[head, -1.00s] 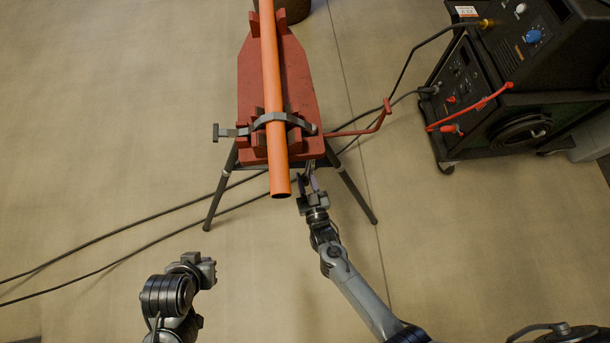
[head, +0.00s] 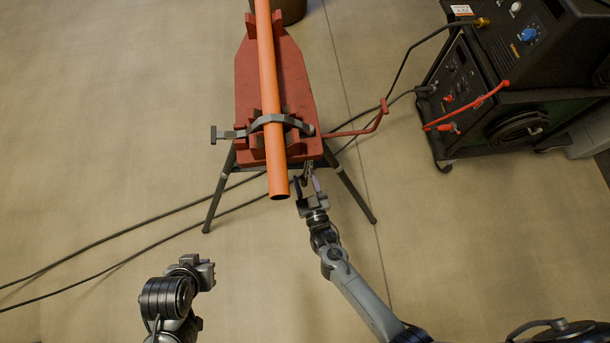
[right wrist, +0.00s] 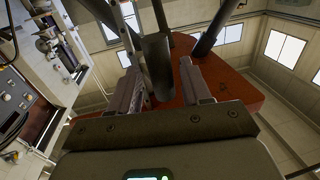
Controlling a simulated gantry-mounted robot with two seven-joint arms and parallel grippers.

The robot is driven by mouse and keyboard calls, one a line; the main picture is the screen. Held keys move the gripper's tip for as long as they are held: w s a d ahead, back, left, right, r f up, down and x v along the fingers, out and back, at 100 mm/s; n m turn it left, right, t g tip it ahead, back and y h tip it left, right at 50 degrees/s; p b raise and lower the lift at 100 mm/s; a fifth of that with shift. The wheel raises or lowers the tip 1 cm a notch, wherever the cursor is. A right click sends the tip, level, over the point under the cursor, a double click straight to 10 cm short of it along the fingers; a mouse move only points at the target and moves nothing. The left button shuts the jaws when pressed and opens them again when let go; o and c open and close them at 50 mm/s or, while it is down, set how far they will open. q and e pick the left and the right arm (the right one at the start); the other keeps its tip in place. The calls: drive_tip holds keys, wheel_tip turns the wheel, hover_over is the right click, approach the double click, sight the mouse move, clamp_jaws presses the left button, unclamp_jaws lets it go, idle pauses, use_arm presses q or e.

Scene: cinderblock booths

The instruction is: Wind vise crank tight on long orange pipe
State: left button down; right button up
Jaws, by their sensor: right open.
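The long orange pipe (head: 272,95) lies lengthwise over the red vise stand (head: 299,80), its open end jutting past the near edge. A grey curved clamp (head: 283,120) arches over the pipe. The red crank (head: 352,132) reaches out to the right of the clamp and ends in a bent handle (head: 384,108). My right gripper (head: 307,184) is open below the stand's near edge, right of the pipe's end and apart from the crank. Its spread fingers also show in the right wrist view (right wrist: 160,85). My left gripper (head: 203,274) is low at left, away from the stand; its jaws are unclear.
Dark tripod legs (head: 349,190) splay beneath the stand, one just right of my right gripper. The stand's red underside (right wrist: 238,97) fills part of the right wrist view. A black welding machine (head: 520,85) stands at right. Cables (head: 120,232) cross the floor.

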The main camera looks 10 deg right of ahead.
drive_tip(key=s+p, duration=0.1)
drive_tip(key=s, duration=0.9)
drive_tip(key=shift+d, duration=0.3)
drive_tip(key=w+d+r+n+g, duration=0.1)
drive_tip(key=w+d+r+g, duration=0.25)
drive_tip(key=d+r, duration=0.75)
drive_tip(key=s+d+r+g, duration=0.2)
drive_tip(key=s+r+g, duration=0.2)
drive_tip(key=s+g, duration=0.8)
wheel_tip(320, 180, up, 32)
drive_tip(key=s+t+p, duration=0.1)
drive_tip(key=p, duration=3.1)
drive_tip(key=shift+f+h, duration=0.15)
drive_tip(key=shift+h, duration=0.25)
